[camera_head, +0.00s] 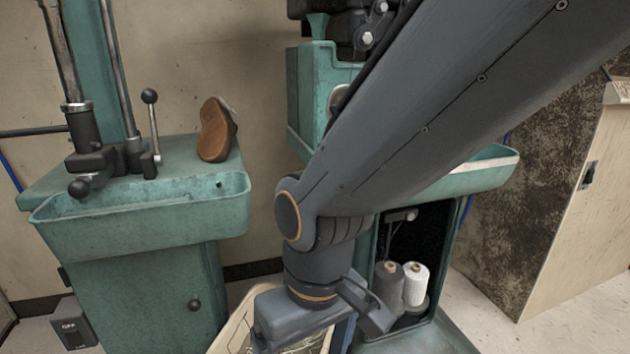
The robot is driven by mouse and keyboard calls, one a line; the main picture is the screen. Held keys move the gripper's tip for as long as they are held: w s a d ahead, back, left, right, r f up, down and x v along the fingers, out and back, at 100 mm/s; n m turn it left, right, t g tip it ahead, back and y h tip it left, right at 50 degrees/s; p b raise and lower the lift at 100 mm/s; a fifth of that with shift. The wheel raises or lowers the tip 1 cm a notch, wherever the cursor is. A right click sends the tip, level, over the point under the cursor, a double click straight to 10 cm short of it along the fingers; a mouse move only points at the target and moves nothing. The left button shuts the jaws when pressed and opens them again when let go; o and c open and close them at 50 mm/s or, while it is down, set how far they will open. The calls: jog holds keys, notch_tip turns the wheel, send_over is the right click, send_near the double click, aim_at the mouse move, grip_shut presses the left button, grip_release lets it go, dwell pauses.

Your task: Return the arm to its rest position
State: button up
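My arm (420,110) reaches from the upper right down across the middle of the view. My gripper (322,318) hangs at its lower end, pointing downward near the bottom edge. It is above or in front of a pale open container (236,326), whose inside is mostly hidden. I cannot make out the fingertips, and no object shows clearly between them.
A green machine (140,275) with a tray and levers (151,120) stands left, a brown shoe (214,131) on its top. Another green machine (318,85) stands behind my arm, with thread spools (416,283) in its open base. A wooden cabinet (575,200) stands right.

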dwell(0.9)
jog(key=d+r+m+p, duration=0.3)
jog(key=d+r+p, duration=0.7)
jog(key=r+p, duration=0.3)
jog(key=d+r+m+h+p, duration=0.1)
jog(key=d+r+m+p, duration=0.2)
jog(key=d+r+p, duration=0.8)
notch_tip(320, 180, up, 3)
jog(key=p, duration=0.6)
jog(key=shift+s+m, duration=0.15)
jog(key=shift+m, duration=0.25)
